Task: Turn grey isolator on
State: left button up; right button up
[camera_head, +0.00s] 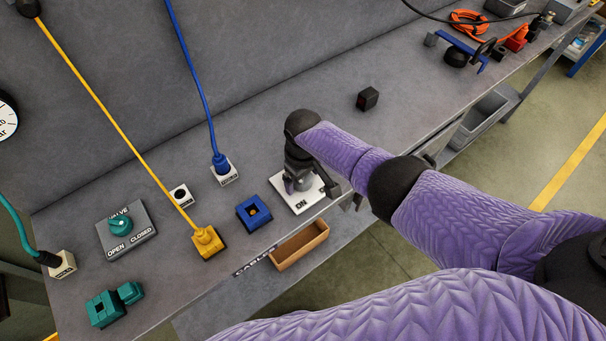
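The isolator's white plate (300,204) lies on the grey bench near its front edge, with a dark "ON" label showing. My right gripper (300,182) is directly over this plate, reaching down from the purple-sleeved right arm. The gripper and wrist cover most of the plate, so the grey isolator switch and its setting are hidden. Whether the fingers touch or hold the switch cannot be told. My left gripper is not in view.
A blue socket block (254,213) stands just left of the plate, and a yellow plug with cable (207,241) farther left. A valve panel (126,231) is at the left. A small dark block (367,99) sits behind the gripper. An orange-brown tray (299,246) hangs at the front edge.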

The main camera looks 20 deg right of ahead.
notch_tip(320, 180, up, 9)
jog(key=p, duration=0.5)
jog(key=shift+r, duration=0.5)
